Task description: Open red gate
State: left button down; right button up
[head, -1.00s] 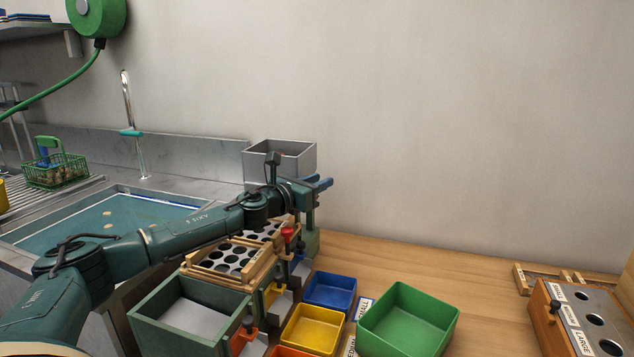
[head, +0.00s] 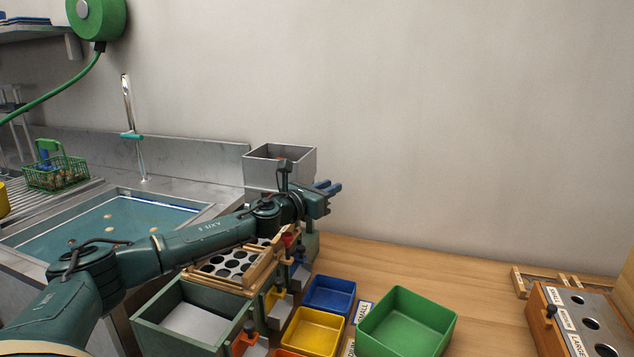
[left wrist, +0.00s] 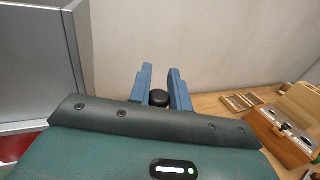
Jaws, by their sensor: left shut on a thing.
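My left gripper (head: 330,188) is in front of the grey metal hopper (head: 281,162), its blue fingers pointing right. In the left wrist view a round black knob (left wrist: 159,97) sits between the two fingers (left wrist: 160,88), and they are shut on it. What the knob joins to is hidden behind my wrist. A small red part (head: 288,238), which looks like the red gate, shows just below my wrist in the head view. My arm covers most of it, so I cannot tell whether it is open or shut. My right gripper is not in view.
Below my arm are a wooden-framed tray with round holes (head: 228,265) and a green box (head: 160,324). Blue (head: 330,293), yellow (head: 313,332) and green (head: 407,325) bins stand on the wooden counter. A labelled sorting box (head: 575,322) is at the right. The counter's back middle is clear.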

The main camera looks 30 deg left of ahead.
pick_arm(q)
jog(key=shift+w+d, duration=0.25)
jog(key=shift+d, duration=0.95)
jog(key=c, duration=1.6)
grip_release()
jog(key=shift+s, duration=0.1)
